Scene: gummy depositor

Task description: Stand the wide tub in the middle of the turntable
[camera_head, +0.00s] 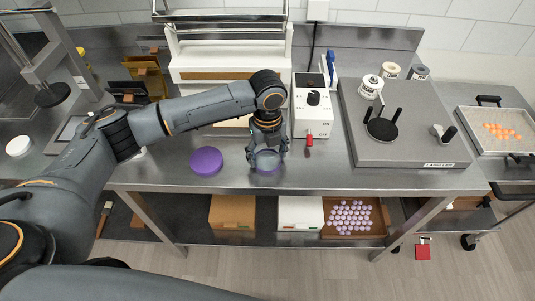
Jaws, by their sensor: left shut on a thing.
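The wide tub (267,161) is a round, clear container with a bluish tint at the front edge of the steel bench. My left gripper (268,152) points down over it and is shut on it, with a finger on either side. I cannot tell whether the tub touches the bench or hangs just above it. The turntable appears to be the black disc (382,130) on the grey labelling plate to the right, with black upright posts around it. It looks empty and lies to the right of my left gripper. My right gripper is not in view.
A purple disc (206,161) lies left of the tub. A white control box (313,105) with a red tag stands between the tub and the labelling plate (430,151). Label rolls (371,86) stand at the plate's back. A tray (485,143) with orange pieces is far right.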

